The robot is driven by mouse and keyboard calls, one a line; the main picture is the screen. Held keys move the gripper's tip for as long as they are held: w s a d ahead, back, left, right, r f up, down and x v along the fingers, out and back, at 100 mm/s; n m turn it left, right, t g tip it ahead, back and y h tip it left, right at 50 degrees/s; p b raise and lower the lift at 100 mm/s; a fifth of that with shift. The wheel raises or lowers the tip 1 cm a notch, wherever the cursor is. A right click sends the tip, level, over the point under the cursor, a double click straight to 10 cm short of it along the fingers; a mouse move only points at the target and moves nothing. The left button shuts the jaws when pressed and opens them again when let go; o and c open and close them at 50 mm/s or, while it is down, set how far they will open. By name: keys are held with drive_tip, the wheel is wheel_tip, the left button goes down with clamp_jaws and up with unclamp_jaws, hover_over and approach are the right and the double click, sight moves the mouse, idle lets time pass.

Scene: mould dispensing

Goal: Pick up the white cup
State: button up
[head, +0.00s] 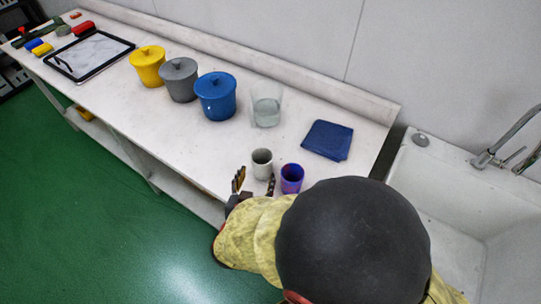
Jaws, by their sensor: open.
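The white cup (262,164) stands upright on the white table, near its front edge. My gripper (254,183) is open, with one finger to the front left of the cup and the other to its front right. The cup's base lies close to the space between the fingers. I cannot tell whether either finger touches it. My arm hides part of the gripper.
A purple-blue cup (291,179) stands close to the right finger. Behind are a clear beaker (266,106), a blue cloth (328,141), and blue (216,98), grey (179,80) and yellow (148,66) lidded pots. A sink (440,190) is at right.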

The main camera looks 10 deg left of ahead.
sight(264, 160)
drive_tip(key=b+x, duration=0.3)
drive_tip(key=x, duration=0.4)
drive_tip(key=shift+w+d+f+b, duration=0.15)
drive_tip(key=shift+w+b, duration=0.1)
drive_tip(key=shift+b, duration=0.05)
drive_tip(key=c, duration=0.4)
drive_tip(key=c, duration=0.7)
drive_tip(key=shift+r, duration=0.2)
